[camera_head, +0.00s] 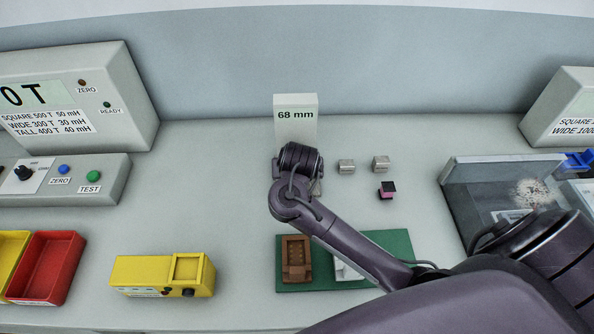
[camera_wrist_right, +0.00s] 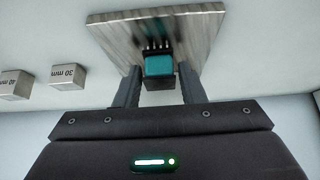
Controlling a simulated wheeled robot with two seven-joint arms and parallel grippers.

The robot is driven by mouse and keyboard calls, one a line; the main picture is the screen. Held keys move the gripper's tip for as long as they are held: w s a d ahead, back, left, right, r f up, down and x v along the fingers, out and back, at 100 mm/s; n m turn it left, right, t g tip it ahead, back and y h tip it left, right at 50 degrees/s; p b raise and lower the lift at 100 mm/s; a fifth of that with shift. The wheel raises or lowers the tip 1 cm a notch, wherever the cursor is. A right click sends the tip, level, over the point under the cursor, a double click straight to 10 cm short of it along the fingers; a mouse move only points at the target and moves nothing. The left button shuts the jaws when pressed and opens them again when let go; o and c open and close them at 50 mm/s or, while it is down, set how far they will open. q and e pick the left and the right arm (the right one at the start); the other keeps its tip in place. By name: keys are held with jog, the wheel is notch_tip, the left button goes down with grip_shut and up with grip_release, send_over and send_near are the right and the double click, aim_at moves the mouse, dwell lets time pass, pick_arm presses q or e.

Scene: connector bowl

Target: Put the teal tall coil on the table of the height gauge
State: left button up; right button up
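The teal tall coil (camera_wrist_right: 159,67) shows in the right wrist view between the fingers of my right gripper (camera_wrist_right: 160,80). It has a teal block, a dark near end and thin pins toward the metal plate. This plate (camera_wrist_right: 200,30), the height gauge's table, lies directly beyond the coil; I cannot tell whether the pins touch it. The fingers stand close on both sides of the coil, and I cannot tell whether they grip it. In the head view the height gauge (camera_head: 296,114) reads "68 mm"; my right wrist hides its table and the coil. My left gripper is not in view.
Two metal blocks (camera_head: 346,166) (camera_head: 380,163) and a black-and-pink part (camera_head: 387,190) lie right of the gauge. A green board (camera_head: 390,242), a yellow device (camera_head: 163,275) and a red bin (camera_head: 46,267) are nearer. A grey meter (camera_head: 75,100) stands left. The table's centre left is clear.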

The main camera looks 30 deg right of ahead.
jog(key=shift+o, duration=1.2)
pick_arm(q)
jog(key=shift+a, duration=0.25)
pick_arm(e)
jog(key=shift+r, duration=0.2)
pick_arm(q)
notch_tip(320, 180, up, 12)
jog(key=p, duration=1.1)
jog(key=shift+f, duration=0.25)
pick_arm(e)
jog(key=v, duration=1.2)
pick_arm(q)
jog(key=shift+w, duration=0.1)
